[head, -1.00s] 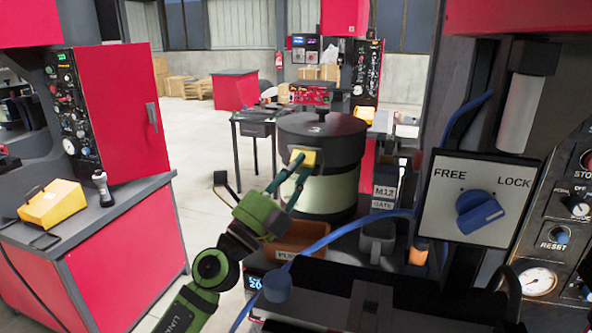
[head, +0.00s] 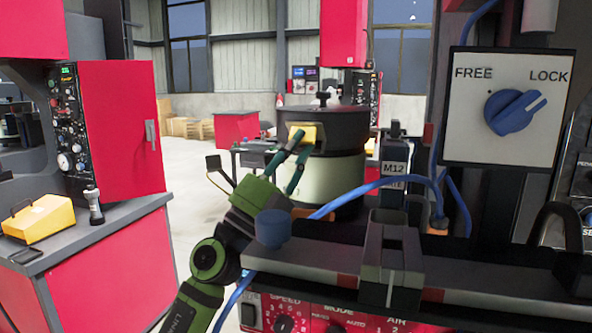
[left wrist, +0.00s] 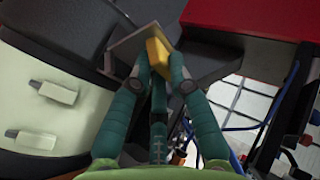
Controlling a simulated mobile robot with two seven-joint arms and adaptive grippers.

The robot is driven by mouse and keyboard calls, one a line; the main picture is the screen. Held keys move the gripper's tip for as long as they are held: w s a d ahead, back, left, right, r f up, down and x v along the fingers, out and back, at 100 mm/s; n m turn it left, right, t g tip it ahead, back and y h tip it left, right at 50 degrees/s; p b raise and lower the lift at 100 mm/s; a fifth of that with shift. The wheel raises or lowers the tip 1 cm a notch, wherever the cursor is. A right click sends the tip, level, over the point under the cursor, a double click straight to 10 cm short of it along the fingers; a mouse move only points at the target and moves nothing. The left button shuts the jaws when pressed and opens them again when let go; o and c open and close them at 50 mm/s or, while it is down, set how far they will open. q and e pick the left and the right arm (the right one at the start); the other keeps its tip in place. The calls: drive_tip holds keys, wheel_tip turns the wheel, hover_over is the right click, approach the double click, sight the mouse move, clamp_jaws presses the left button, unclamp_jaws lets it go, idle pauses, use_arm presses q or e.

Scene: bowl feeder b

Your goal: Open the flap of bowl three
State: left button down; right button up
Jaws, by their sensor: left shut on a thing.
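A bowl with a dark lid (head: 337,124) and a pale band (head: 335,180) stands at the middle of the head view; no number shows on it. A yellow tab (head: 301,133) is at its dark upper side. My left gripper (head: 299,151) is shut on this tab. In the left wrist view the fingers (left wrist: 159,68) close on both sides of the yellow tab (left wrist: 157,54). A grey plate (left wrist: 138,44) is at the tab and appears to stand out from the bowl's dark wall. The fingers hide part of it. My right gripper is in neither view.
A FREE/LOCK panel with a blue knob (head: 515,111) stands at the right, its pointer towards LOCK. A grey rail (head: 330,268) with a blue cap (head: 272,228) crosses the front. A blue cable (head: 375,188) passes before the bowl. A red cabinet (head: 105,250) stands left.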

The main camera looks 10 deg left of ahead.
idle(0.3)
use_arm(q)
drive_tip(key=c, duration=1.4)
unclamp_jaws()
drive_tip(key=v, duration=1.2)
